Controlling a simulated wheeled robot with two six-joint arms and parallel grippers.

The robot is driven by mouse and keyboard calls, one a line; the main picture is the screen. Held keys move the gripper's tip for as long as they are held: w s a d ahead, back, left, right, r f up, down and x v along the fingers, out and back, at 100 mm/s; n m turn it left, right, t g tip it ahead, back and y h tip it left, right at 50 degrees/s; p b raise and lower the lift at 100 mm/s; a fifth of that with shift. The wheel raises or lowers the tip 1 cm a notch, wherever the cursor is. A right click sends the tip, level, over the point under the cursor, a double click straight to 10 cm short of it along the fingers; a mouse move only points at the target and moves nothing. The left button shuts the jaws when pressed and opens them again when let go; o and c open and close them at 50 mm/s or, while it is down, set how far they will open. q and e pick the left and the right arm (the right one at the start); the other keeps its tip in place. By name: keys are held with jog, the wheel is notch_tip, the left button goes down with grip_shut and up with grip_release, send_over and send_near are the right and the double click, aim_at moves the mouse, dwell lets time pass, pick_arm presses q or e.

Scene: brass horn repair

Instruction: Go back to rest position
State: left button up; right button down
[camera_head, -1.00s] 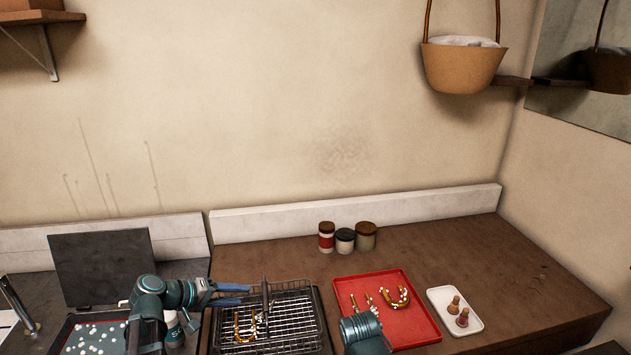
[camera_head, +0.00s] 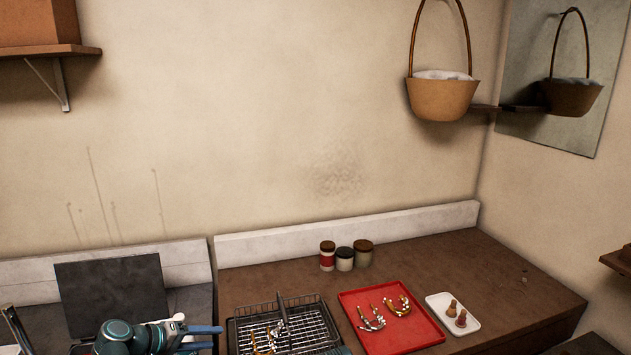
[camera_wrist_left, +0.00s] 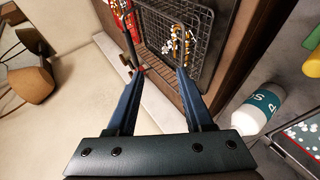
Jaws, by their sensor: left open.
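My left gripper (camera_head: 217,337) is at the bottom left in the head view, by the left side of the black wire basket (camera_head: 240,322). In the left wrist view, its two blue fingers (camera_wrist_left: 153,75) are spread apart with nothing held between them. The wire basket (camera_wrist_left: 205,14) shows beyond the fingertips there, with its handle upright and a brass piece (camera_wrist_left: 178,42) inside. In the head view, brass pieces (camera_head: 371,320) with white parts lie in the red tray (camera_head: 428,336). My right gripper is not visible; only a sliver of teal shows at the bottom edge.
Several small jars (camera_head: 345,259) stand near the back ledge. A white dish (camera_head: 468,327) with two corks sits right of the red tray. A dark panel (camera_head: 112,295) leans at the left. A white bottle (camera_wrist_left: 259,112) lies close to the right finger in the wrist view.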

pick_arm(q)
jog(key=s+d+f+m+g+y+b, duration=0.3)
jog(key=s+d+f+m+g+y, duration=0.1)
jog(key=s+d+f, duration=0.4)
jog(key=s+d+f+m+g+y+b, duration=0.3)
jog(key=s+d+f, duration=0.5)
jog(key=d, duration=0.4)
jog(key=shift+s+d+f+m+g+y, duration=0.2)
jog(key=shift+s+d+m+g+y, duration=0.25)
jog(key=shift+m+y, duration=0.9)
